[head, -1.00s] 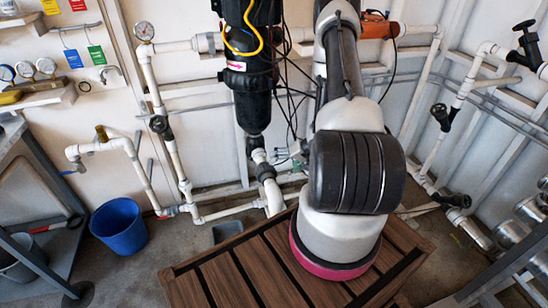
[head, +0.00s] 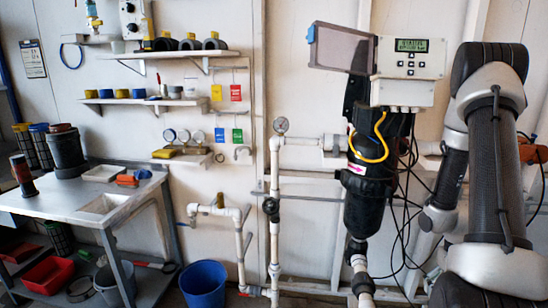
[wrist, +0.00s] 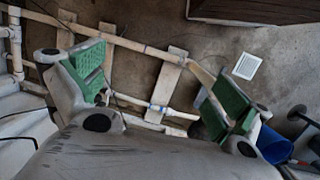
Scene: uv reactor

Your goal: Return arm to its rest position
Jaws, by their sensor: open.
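My arm fills the right side of the head view, folded upright in front of the reactor's pipework. My gripper (wrist: 160,88) shows in the wrist view with its two green-padded fingers wide apart. Nothing is between the fingers. Behind them are white pipes and the concrete floor, at a distance. The gripper itself cannot be made out in the head view. The black UV reactor vessel (head: 367,190) with a yellow cable stands left of my arm. Its grey control box (head: 410,58) with a lit display and an open cover (head: 342,48) is above it.
A steel sink bench (head: 65,205) stands at the left with containers on it. A blue bucket (head: 203,283) is on the floor and also shows in the wrist view (wrist: 274,143). Wall shelves (head: 170,54) hold valves and gauges. A floor drain (wrist: 247,66) lies in open concrete.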

